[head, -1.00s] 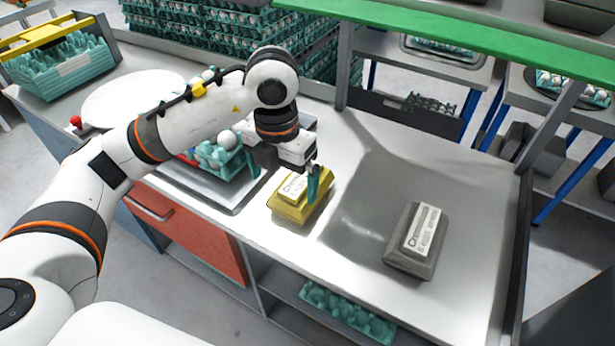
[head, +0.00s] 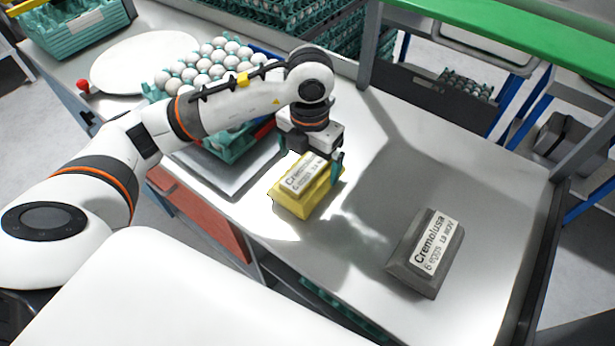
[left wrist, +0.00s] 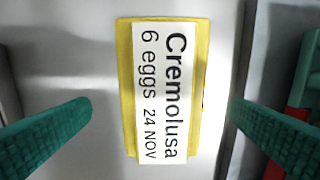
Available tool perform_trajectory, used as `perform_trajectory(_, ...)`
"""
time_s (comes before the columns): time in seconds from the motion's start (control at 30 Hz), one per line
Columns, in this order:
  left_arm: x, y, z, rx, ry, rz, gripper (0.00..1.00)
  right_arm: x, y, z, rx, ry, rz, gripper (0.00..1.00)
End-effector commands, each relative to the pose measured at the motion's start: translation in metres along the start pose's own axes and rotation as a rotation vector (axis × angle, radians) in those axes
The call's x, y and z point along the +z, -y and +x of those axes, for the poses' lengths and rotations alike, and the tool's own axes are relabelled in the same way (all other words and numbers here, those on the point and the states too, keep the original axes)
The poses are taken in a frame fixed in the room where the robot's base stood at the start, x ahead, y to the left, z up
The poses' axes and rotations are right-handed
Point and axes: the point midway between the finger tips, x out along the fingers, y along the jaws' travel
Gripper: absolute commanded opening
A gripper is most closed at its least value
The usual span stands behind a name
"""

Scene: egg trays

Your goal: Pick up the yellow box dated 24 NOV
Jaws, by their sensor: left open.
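The yellow box (head: 290,203) lies on the white counter, its label reading "Cremolusa". In the left wrist view the yellow box (left wrist: 126,60) lies between the two fingers, and its label reads "Cremolusa 6 eggs 24 NOV". My left gripper (head: 310,160) is over the box with its teal fingers spread, one on each side; it also shows in the left wrist view (left wrist: 162,115). A gap shows on both sides between fingers and box. My right gripper is not in view.
A teal tray of white eggs (head: 215,65) stands behind my left arm. A white round plate (head: 125,65) is at the left. The counter between the boxes is clear.

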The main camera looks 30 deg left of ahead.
Motion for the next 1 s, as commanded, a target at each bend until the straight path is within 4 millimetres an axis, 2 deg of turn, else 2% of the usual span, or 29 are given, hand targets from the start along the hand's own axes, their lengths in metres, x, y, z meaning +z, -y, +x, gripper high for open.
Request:
perform_trajectory(0.2, 0.004, 0.003, 0.026, -0.001, 0.006, -0.002, 1.0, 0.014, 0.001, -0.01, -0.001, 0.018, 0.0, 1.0)
perform_trajectory(0.4, 0.004, 0.003, 0.05, 0.0, 0.002, -0.001, 1.0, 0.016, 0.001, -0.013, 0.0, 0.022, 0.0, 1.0)
perform_trajectory(0.67, 0.003, 0.003, 0.052, 0.0, -0.001, 0.0, 1.0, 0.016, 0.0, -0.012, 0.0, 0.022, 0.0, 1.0)
perform_trajectory(0.93, 0.003, 0.003, 0.052, 0.0, -0.001, 0.0, 0.56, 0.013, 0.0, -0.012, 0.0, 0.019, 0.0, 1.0)
perform_trajectory(1.0, 0.003, 0.003, 0.051, 0.0, -0.002, -0.001, 0.54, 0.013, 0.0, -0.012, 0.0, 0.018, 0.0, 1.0)
